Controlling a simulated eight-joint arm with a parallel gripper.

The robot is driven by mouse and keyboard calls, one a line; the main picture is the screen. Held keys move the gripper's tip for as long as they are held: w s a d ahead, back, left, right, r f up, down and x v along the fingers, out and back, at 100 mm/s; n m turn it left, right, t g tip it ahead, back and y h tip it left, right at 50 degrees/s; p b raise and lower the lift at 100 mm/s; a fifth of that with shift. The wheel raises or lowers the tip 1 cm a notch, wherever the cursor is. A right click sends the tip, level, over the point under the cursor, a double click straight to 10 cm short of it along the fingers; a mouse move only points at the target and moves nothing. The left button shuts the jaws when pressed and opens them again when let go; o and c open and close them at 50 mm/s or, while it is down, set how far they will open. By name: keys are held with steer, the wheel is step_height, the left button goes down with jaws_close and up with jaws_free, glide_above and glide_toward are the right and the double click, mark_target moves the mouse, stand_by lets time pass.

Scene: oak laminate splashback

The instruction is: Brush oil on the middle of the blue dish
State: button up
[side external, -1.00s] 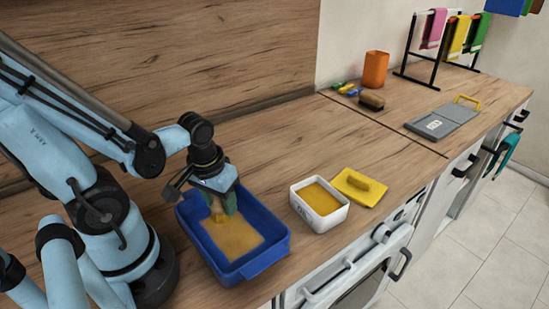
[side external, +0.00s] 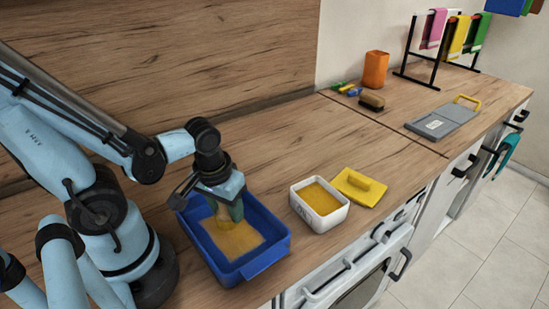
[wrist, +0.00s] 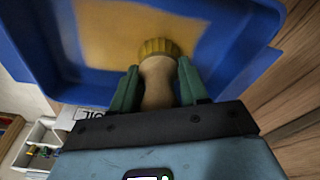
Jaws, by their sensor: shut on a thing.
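The blue dish (side external: 273,249) stands on the wooden counter in front of my arm. A yellow-orange oil patch (side external: 238,243) covers much of its floor, and it also shows in the wrist view (wrist: 110,35). My gripper (side external: 230,212) is over the dish's back part, pointing down. In the wrist view my gripper's green fingers (wrist: 158,88) are shut on the pale wooden handle of a brush (wrist: 157,82). The brush's yellow bristles (wrist: 158,47) are at the oil patch; whether they touch the floor I cannot tell.
Right of the dish stands a white tub (side external: 320,219) of yellow-orange contents, with its yellow lid (side external: 359,187) beside it. Farther back are an orange cup (side external: 375,70), a dark brush (side external: 371,101) and a grey board (side external: 443,122). The counter between is clear.

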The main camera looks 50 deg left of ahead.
steer(key=shift+d, duration=0.3)
steer(key=shift+d, duration=0.95)
steer(key=shift+d, duration=0.15)
steer(key=shift+w+d, duration=0.1)
steer(key=shift+d, duration=0.8)
steer(key=shift+d, duration=0.1)
steer(key=shift+d, duration=1)
steer(key=shift+w+d, duration=0.1)
steer(key=shift+d, duration=0.9)
